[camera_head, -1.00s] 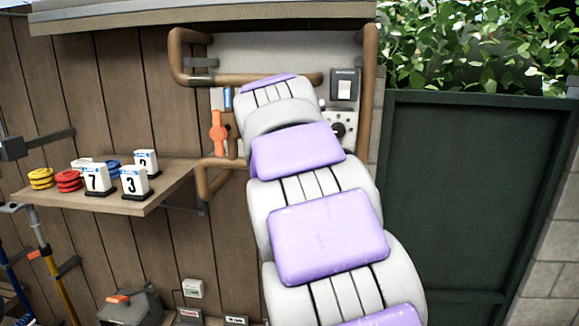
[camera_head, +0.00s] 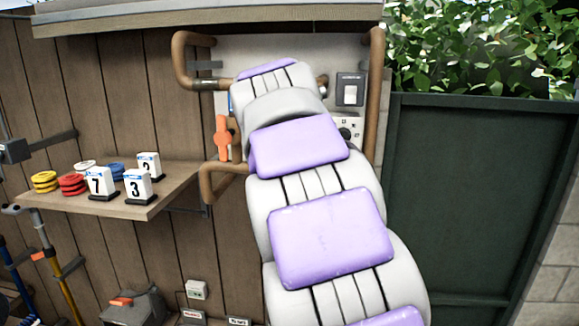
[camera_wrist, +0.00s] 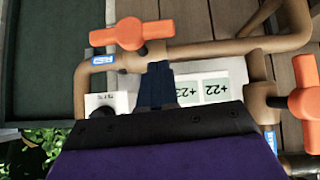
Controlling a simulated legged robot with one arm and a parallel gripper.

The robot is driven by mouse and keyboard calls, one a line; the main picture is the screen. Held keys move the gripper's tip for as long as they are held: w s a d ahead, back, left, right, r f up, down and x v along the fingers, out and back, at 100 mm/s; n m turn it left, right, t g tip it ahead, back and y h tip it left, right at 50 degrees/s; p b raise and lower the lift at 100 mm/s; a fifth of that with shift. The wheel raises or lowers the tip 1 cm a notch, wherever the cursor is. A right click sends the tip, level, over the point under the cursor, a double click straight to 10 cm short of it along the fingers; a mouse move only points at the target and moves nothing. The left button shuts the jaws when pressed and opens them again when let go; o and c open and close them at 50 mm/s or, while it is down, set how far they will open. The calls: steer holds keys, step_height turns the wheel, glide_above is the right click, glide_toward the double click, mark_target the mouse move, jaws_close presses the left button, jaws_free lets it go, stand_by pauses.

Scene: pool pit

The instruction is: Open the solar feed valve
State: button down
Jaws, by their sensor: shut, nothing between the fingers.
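Two orange valve handles show in the wrist view, which is turned upside down. One handle (camera_wrist: 132,33) lies roughly along a copper pipe beside a blue label (camera_wrist: 109,62). The other handle (camera_wrist: 305,103) is cut off by the right edge, beside another pipe with a blue label. I cannot read which label is the solar feed. My gripper (camera_wrist: 158,80) is shut and empty, its tips just short of the first handle's pipe, apparently not touching. In the head view one upright orange handle (camera_head: 223,138) shows left of my arm; my arm hides the gripper and the other handle.
Copper pipes (camera_head: 376,80) frame the grey panel (camera_head: 235,50). A switch box (camera_head: 349,90) sits on its right. A shelf (camera_head: 120,205) with number blocks and coloured discs juts out at left. A dark green gate (camera_head: 460,200) stands at right. Digital readouts (camera_wrist: 200,92) show in the wrist view.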

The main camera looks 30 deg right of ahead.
steer(key=b+v, duration=0.2)
steer(key=v, duration=0.8)
steer(key=shift+s+d+r, duration=0.15)
steer(key=shift+d+r, duration=0.05)
steer(key=shift+r, duration=0.05)
steer(key=s+a+f+n+g+y+b, duration=0.25)
steer(key=s+f+b, duration=0.4)
steer(key=f, duration=1.05)
steer(key=s+a+f+n+g+y+b, duration=0.1)
steer(key=s+a+f+g+b, duration=0.15)
steer(key=s+f+b, duration=0.9)
steer(key=s+a+f+n+g+y, duration=0.1)
steer(key=s+a+f+g, duration=0.15)
steer(key=f, duration=1.85)
steer(key=s+a+f+n+b, duration=0.1)
steer(key=s+a+f+b, duration=0.1)
steer(key=s+f, duration=0.4)
steer(key=s+a+f+n+g+b, duration=0.1)
steer(key=s+a+f+b, duration=0.1)
steer(key=s+f, duration=0.4)
step_height(320, 180, down, 3)
steer(key=shift+s+r+y+b, duration=0.15)
steer(key=shift+s+y+b, duration=0.25)
steer(key=shift+y+b, duration=0.05)
steer(key=shift+g, duration=0.25)
